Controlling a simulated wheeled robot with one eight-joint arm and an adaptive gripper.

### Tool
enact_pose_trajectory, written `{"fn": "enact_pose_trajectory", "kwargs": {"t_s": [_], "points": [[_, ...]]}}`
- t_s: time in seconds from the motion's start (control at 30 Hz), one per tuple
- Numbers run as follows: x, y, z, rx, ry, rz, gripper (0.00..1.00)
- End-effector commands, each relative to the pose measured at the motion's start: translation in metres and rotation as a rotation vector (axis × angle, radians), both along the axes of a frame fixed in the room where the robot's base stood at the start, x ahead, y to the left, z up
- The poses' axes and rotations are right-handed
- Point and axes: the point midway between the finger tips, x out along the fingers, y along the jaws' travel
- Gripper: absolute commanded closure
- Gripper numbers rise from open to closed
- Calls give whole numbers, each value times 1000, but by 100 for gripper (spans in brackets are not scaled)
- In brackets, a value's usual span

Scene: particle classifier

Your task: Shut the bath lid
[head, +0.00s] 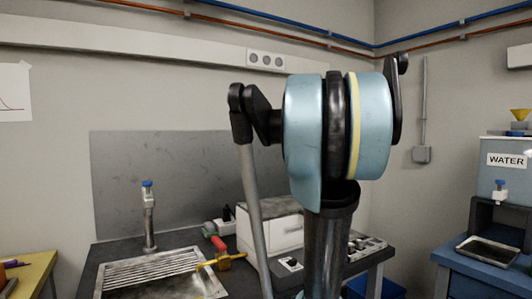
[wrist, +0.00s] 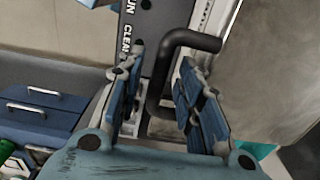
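In the wrist view my gripper (wrist: 162,62) is open, its two dark blue-grey fingers spread apart. A bent black handle (wrist: 190,40) stands between and just beyond the fingers. I cannot tell whether either finger touches it. Beside the handle is a dark panel (wrist: 130,28) lettered "CLEAN" and "RUN". A broad grey-brown surface (wrist: 270,65) fills the right side; I cannot tell whether it is the bath lid. In the head view my arm blocks the middle, and neither my gripper nor a clear bath lid shows there.
In the wrist view, blue drawers (wrist: 40,105) are at the left. In the head view, a metal draining sink (head: 165,270) with a tap (head: 149,215) is at lower left. A white box (head: 280,228) stands partly behind my arm. A water tank (head: 500,185) is at the right.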

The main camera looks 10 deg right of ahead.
Motion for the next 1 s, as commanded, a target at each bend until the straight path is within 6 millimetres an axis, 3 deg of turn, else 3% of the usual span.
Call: {"fn": "enact_pose_trajectory", "kwargs": {"t_s": [0.7, 1.0], "points": [[0, 0, 45, 0, 0, 0, 67], [0, 0, 48, 0, 0, 0, 67]]}}
